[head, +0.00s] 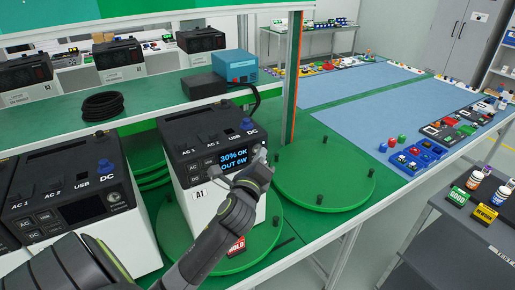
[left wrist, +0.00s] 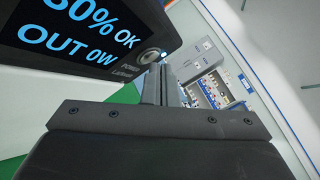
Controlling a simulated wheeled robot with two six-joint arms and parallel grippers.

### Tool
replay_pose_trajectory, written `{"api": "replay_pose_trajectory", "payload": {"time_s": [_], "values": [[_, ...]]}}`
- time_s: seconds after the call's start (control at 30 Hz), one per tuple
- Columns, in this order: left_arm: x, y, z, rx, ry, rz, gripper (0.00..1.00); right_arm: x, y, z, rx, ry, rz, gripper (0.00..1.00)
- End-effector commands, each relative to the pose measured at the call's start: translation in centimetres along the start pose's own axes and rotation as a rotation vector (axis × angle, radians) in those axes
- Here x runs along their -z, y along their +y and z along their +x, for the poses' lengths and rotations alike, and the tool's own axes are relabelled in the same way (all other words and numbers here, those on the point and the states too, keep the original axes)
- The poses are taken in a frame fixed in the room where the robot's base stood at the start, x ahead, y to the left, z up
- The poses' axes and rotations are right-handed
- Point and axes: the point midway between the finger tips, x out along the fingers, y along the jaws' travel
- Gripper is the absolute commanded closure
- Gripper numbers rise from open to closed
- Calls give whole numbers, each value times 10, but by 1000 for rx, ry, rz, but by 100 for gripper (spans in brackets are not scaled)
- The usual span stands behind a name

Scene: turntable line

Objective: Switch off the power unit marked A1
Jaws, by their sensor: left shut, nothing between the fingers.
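The power unit marked A1 (head: 215,160) is a white box with a dark top and front panel on a green round turntable (head: 180,238). Its lit screen (head: 234,160) reads 30% OK and OUT 0W. The screen also shows large in the left wrist view (left wrist: 80,30). A round metal button (left wrist: 151,56) with a POWER label sits at the panel's edge beside the screen. My left gripper (head: 260,157) is shut and empty, its fingertips right at the button; I cannot tell whether they touch it. In the head view my gripper hides the button. My right gripper is out of view.
A similar unit (head: 75,205) with a dark screen stands close on the left. An empty green turntable (head: 322,180) with short pegs lies to the right. A shelf (head: 150,105) above holds a black cable coil (head: 102,106) and a blue box (head: 234,66). A red HOLD tag (head: 236,246) lies in front.

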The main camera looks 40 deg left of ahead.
Motion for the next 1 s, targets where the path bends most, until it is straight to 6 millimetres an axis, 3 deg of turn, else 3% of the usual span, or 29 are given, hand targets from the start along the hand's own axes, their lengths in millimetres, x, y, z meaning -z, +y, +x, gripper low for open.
{"api": "replay_pose_trajectory", "payload": {"time_s": [1.0], "values": [[-4, 3, 5, 0, -1, 1, 100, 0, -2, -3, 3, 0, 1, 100]]}}
